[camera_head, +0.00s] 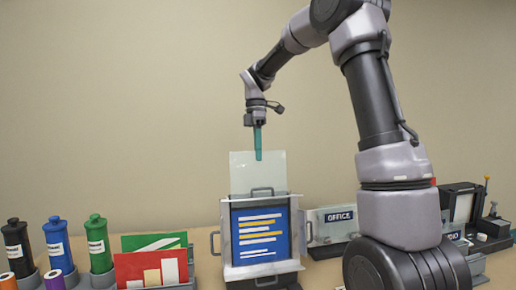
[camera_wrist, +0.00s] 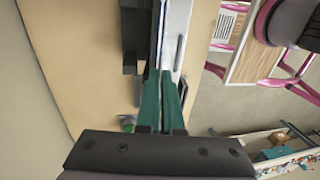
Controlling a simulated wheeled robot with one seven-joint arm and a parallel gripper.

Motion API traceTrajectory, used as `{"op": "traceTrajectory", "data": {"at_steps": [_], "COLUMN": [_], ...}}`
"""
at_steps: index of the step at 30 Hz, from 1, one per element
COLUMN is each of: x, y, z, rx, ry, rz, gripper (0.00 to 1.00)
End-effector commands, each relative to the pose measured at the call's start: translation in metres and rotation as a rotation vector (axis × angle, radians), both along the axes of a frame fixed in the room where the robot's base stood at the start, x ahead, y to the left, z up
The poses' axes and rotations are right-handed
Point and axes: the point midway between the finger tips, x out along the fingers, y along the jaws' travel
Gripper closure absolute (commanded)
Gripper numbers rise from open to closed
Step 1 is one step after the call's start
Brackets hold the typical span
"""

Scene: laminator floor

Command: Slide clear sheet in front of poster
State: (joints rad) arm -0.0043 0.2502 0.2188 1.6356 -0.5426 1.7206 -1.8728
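The clear sheet (camera_head: 243,176) stands upright, its lower part hidden inside the grey display frame (camera_head: 227,240). The blue poster (camera_head: 283,222), with white and yellow lines, sits in the frame. My gripper (camera_head: 258,156) points down over the frame, its teal fingers overlapping the sheet's top edge at the middle. In the wrist view the fingers (camera_wrist: 162,76) are close together, with the frame beyond them; the sheet is hard to make out there. The fingers look shut on the sheet. How the sheet's hidden lower edge lies relative to the poster cannot be seen.
Black (camera_head: 17,246), blue (camera_head: 58,244) and green (camera_head: 98,244) bottles stand at the left, beside a holder of coloured cards (camera_head: 150,268). A clear OFFICE sign (camera_head: 340,217) stands right of the frame.

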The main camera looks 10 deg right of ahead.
Motion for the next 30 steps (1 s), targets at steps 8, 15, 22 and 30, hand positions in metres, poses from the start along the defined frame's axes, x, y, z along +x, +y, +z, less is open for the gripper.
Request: {"op": "traceTrajectory", "data": {"at_steps": [8,15,22,30], "x": [-0.004,-0.007,-0.01,-0.013], "y": [0.0,0.0,0.0,0.0], "z": [-0.02,-0.036,-0.052,-0.071], "rx": [0.0,0.0,0.0,0.0], "ry": [0.001,0.001,0.001,0.002], "rz": [0.0,-0.001,0.0,0.0], "gripper": [1.0,1.0,1.0,1.0]}}
